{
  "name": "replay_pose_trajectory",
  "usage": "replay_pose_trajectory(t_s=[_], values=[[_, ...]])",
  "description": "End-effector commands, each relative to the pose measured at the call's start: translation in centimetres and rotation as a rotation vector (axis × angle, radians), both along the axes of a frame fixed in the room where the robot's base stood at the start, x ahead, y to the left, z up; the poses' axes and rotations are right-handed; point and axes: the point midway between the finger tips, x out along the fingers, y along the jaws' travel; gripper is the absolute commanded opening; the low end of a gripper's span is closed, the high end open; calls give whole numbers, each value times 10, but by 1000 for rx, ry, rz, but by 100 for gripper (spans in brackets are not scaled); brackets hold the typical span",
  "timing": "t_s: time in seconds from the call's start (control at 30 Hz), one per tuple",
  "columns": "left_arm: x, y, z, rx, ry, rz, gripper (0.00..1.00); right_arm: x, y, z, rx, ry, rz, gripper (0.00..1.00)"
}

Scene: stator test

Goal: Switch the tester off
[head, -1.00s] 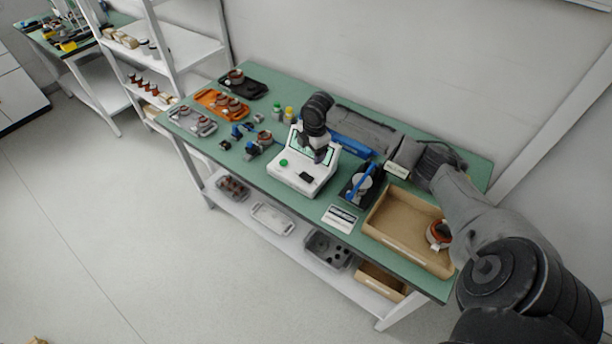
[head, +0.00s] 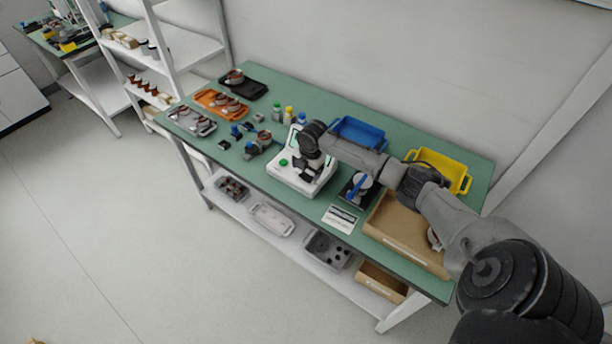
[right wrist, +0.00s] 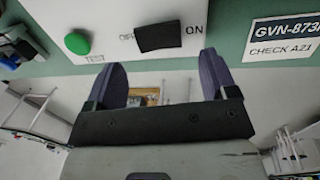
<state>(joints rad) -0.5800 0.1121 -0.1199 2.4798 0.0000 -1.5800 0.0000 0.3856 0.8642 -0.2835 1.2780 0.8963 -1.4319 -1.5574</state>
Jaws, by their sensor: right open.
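The tester (head: 287,175) is a white box on the green bench, with its sloped screen partly hidden behind my right arm. In the right wrist view its front panel shows a green TEST button (right wrist: 77,43) and a black switch (right wrist: 158,36) between the OFF and ON labels. The switch covers part of the OFF label; which way it is set I cannot tell. My right gripper (right wrist: 162,70) is open and empty, its two fingers apart just below the switch in that view. In the head view the right gripper (head: 308,170) is over the tester's front. My left gripper is not in view.
A blue bin (head: 372,130) and a yellow bin (head: 455,164) stand at the back. Right of the tester are a black fixture with a blue lever (head: 357,187), a label card (head: 340,219) and a cardboard tray (head: 404,249). Trays of parts lie at the left.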

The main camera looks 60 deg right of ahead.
Motion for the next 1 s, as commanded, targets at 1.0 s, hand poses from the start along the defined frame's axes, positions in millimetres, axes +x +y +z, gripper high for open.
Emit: replay_pose_trajectory(t_s=[1.0], values=[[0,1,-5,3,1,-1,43,4,0,-34,-1,0,0,51]])
